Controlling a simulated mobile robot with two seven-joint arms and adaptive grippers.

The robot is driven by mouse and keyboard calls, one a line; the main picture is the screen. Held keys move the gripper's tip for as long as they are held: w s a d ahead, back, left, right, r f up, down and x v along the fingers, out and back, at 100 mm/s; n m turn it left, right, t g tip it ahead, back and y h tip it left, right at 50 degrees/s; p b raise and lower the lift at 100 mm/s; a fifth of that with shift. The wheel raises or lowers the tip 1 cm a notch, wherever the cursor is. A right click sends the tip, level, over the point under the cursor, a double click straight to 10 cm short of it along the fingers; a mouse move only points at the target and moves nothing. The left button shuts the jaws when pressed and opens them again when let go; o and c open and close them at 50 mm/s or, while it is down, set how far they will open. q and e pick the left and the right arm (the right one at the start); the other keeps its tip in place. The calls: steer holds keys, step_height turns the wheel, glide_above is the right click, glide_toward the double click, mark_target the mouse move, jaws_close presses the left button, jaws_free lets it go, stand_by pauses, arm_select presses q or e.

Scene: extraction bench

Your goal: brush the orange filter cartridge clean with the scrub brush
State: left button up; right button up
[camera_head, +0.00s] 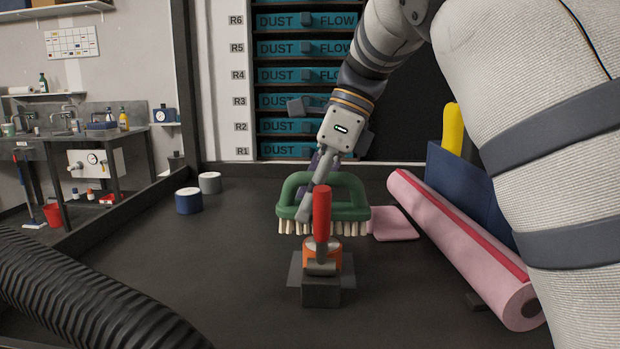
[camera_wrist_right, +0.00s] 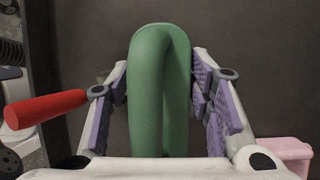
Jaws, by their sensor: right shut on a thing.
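The green scrub brush (camera_head: 350,205) has a looped handle and pale bristles pointing down. My right gripper (camera_head: 318,185) is shut on the handle; in the right wrist view the green handle (camera_wrist_right: 160,90) lies between the purple finger pads. The orange filter cartridge (camera_head: 335,250) sits in a dark clamp block (camera_head: 321,292) on the bench. A clamp lever with a red grip (camera_head: 322,212) stands upright in front of the brush and partly hides the cartridge. The bristles are at or just behind the cartridge's top; I cannot tell whether they touch. My left gripper is not in view.
A black ribbed hose (camera_head: 80,295) crosses the front left. Blue (camera_head: 188,201) and grey (camera_head: 209,183) cylinders stand at the back left. The bench between them and the clamp is clear.

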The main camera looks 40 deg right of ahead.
steer(key=shift+f, duration=0.6)
steer(key=shift+s+d+f, duration=0.15)
steer(key=shift+d+f, duration=0.05)
steer(key=shift+d, duration=0.05)
steer(key=shift+s+d, duration=0.65)
steer(key=shift+d, duration=0.1)
steer(key=w+a, duration=0.3)
steer(key=shift+w+a, duration=0.1)
steer(key=shift+a, duration=0.3)
steer(key=shift+s+d, duration=0.75)
steer(key=shift+d, duration=0.15)
steer(key=shift+f, duration=0.2)
steer(key=shift+s+d, duration=0.1)
